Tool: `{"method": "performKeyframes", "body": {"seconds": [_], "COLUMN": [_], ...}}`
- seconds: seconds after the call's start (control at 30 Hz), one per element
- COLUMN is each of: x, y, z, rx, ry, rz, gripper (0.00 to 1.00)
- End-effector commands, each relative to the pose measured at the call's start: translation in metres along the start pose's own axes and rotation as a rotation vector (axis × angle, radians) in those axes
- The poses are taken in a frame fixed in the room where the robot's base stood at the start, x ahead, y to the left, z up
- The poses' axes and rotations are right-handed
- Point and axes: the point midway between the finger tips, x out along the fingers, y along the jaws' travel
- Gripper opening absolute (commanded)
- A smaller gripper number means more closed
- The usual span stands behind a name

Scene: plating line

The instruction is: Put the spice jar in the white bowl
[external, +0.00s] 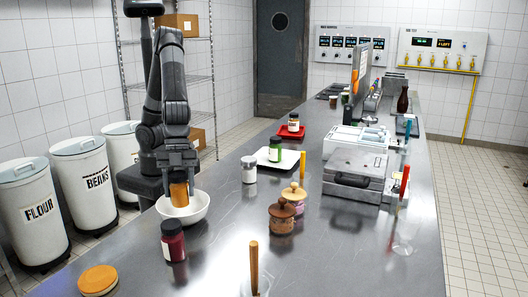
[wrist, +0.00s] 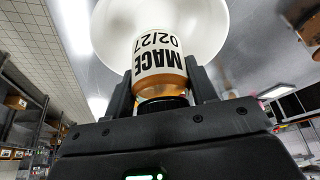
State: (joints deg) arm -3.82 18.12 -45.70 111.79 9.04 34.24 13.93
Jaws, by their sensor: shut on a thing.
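The spice jar (external: 179,196) is orange-brown, with a white label reading MACE 02/27 in the wrist view (wrist: 158,55). My gripper (external: 180,181) is shut on it, with one finger on each side in the wrist view (wrist: 160,85). The white bowl (external: 196,212) stands on the steel counter near its left edge. The jar's lower end is over or inside the bowl's opening; whether it touches the bowl's bottom cannot be told. The bowl also shows behind the jar in the wrist view (wrist: 110,30).
A dark red jar (external: 173,241) stands in front of the bowl, and a white-labelled jar (external: 249,169) to its right. Lidded wooden pots (external: 282,216) are further right. A white tray (external: 288,163) with a green jar and a red tray (external: 281,131) lie behind.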

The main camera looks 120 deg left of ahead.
Motion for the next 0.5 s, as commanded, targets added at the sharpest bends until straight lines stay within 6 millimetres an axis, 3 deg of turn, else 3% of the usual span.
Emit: {"method": "performKeyframes", "body": {"seconds": [0.17, 0.4, 0.5], "x": [0.007, 0.037, 0.041], "y": [-0.006, -0.005, -0.006], "z": [0.002, 0.015, 0.016], "rx": [0.001, 0.002, 0.002], "ry": [0.0, -0.002, 0.001], "rz": [-0.001, 0.001, -0.001], "gripper": [0.22, 0.22, 0.22]}}
